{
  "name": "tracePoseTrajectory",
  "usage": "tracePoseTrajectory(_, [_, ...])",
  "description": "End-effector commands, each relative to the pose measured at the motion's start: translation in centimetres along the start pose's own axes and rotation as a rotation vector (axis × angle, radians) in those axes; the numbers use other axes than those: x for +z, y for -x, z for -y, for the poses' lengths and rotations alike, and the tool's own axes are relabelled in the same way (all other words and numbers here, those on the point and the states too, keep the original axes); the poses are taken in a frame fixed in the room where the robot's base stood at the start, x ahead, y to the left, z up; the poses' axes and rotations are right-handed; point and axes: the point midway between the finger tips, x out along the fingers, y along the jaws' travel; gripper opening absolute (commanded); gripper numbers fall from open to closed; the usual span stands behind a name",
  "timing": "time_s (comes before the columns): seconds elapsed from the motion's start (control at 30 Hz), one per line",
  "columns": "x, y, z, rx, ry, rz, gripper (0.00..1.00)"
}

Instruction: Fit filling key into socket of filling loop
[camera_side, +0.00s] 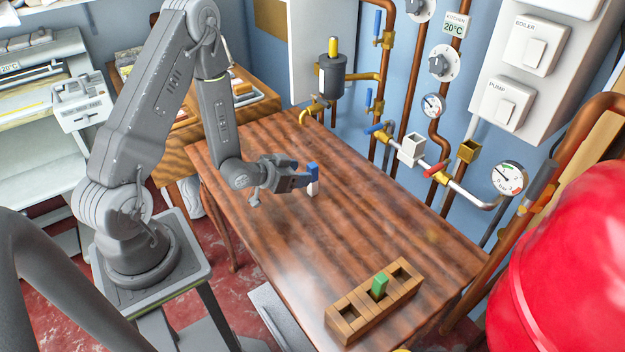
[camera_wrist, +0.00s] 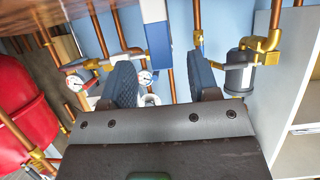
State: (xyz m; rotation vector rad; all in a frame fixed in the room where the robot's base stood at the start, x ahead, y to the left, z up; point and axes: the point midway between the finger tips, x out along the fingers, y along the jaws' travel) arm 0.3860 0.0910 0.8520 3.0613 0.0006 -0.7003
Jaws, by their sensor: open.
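A blue-topped key with a white lower part (camera_side: 312,182) is upright at my fingertips, over the table's middle; I take it as the filling key. My gripper (camera_side: 301,178) is open and roughly level beside it. In the wrist view the key (camera_wrist: 157,45) shows beyond and between the two spread fingers of my gripper (camera_wrist: 160,75); contact is not visible. Whether the key's foot touches the table is unclear. The filling loop (camera_side: 435,170) is a wall pipe with blue and red handles. A white, open-topped square socket (camera_side: 412,148) sits on it.
A wooden rack (camera_side: 345,325) at the table's front holds a green block (camera_side: 380,283) in its middle slot; its outer slots look empty. A brass square socket (camera_side: 468,150) sits right of the white one. A red tank (camera_side: 570,270) stands at right. The middle of the wooden table (camera_side: 350,230) is clear.

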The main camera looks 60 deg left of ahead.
Motion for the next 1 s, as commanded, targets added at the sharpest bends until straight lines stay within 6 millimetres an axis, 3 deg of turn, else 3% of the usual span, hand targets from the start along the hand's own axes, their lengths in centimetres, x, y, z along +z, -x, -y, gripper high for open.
tracePoseTrajectory(0.3, [0.0,-4.8,-0.1,0.002,-0.002,0.001,0.55])
tracePoseTrajectory(0.63, [0.0,-5.4,0.0,0.000,-0.001,0.002,0.54])
tracePoseTrajectory(1.0, [0.0,-5.3,0.0,0.000,-0.001,0.002,0.19])
